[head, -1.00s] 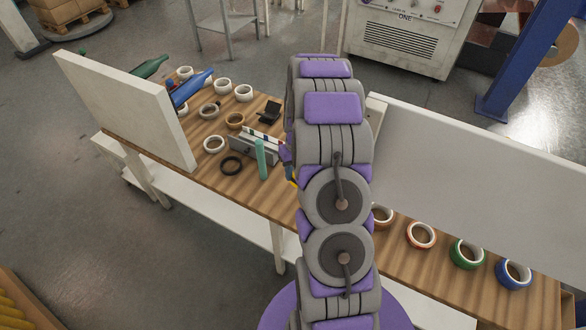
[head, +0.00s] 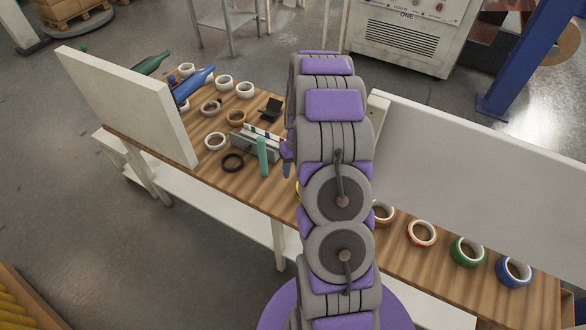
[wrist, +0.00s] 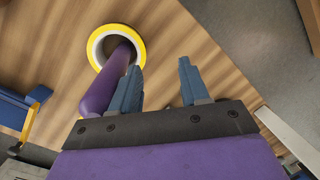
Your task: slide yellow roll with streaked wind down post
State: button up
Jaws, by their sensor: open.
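In the wrist view a yellow roll (wrist: 142,50) with a pale inner ring rests flat, apparently on the wooden bench. A purple post (wrist: 106,86) passes through its hole, so the roll is around the post at its far end. My gripper (wrist: 160,68) is open and empty. Both blue-grey fingers are to the right of the post and short of the roll; the left finger overlaps the post's edge in view, contact unclear. In the head view my arm hides the post and nearly all of the roll; one fingertip (head: 287,170) shows. Streaks on the winding are not discernible.
Red, green and blue rolls (head: 515,272) lie at right. A blue-and-yellow item (wrist: 22,108) is left in the wrist view.

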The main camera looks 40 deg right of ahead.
jog(key=shift+d+r, duration=0.1)
notch_tip(320, 180, up, 17)
jog(key=w+d+p, duration=0.1)
jog(key=d, duration=0.1)
jog(key=shift+w+d, duration=0.15)
jog(key=shift+d, duration=0.2)
dwell(1.0)
